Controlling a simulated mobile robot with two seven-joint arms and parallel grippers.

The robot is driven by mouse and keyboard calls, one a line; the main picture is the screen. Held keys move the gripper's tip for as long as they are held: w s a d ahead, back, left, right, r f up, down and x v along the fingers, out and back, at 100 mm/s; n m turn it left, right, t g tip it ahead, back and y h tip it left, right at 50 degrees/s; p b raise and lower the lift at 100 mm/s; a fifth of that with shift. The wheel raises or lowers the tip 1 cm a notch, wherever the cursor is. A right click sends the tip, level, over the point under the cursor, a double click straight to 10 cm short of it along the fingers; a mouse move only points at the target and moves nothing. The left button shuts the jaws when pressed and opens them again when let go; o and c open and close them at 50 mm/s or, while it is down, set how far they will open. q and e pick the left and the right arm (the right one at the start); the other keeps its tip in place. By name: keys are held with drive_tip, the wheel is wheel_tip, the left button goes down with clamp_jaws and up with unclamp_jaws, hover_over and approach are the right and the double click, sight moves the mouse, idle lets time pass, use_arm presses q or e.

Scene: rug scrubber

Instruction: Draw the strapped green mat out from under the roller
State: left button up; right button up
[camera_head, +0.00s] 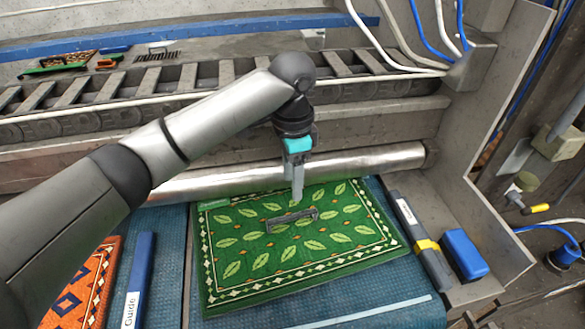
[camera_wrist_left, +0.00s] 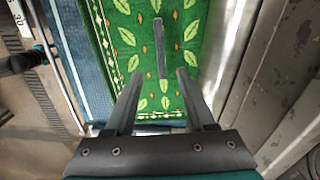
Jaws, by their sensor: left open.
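The green mat (camera_head: 330,265) with a leaf pattern lies flat on the blue belt, its far edge against or under the metal roller (camera_head: 375,160). A grey strap handle (camera_head: 292,221) crosses its middle. In the left wrist view the mat (camera_wrist_left: 115,25) and strap (camera_wrist_left: 159,50) lie past the fingertips. My left gripper (camera_head: 298,195) is open and points down over the mat, just beyond the strap in the head view. In the left wrist view its fingers (camera_wrist_left: 160,76) are apart with nothing between them; the strap's end shows near the gap. My right gripper is not seen.
An orange patterned mat (camera_head: 82,285) and a blue "Guide" bar (camera_head: 138,280) lie to the left. A dark bar with a yellow band (camera_head: 420,243) and a blue block (camera_head: 465,254) stand right of the mat. Bare belt (camera_head: 390,312) shows in front.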

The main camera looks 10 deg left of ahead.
sight(292, 216)
use_arm(q)
wheel_tip(292, 216, down, 12)
drive_tip(key=shift+f+b, duration=0.2)
drive_tip(key=shift+b, duration=0.8)
clamp_jaws()
idle(0.8)
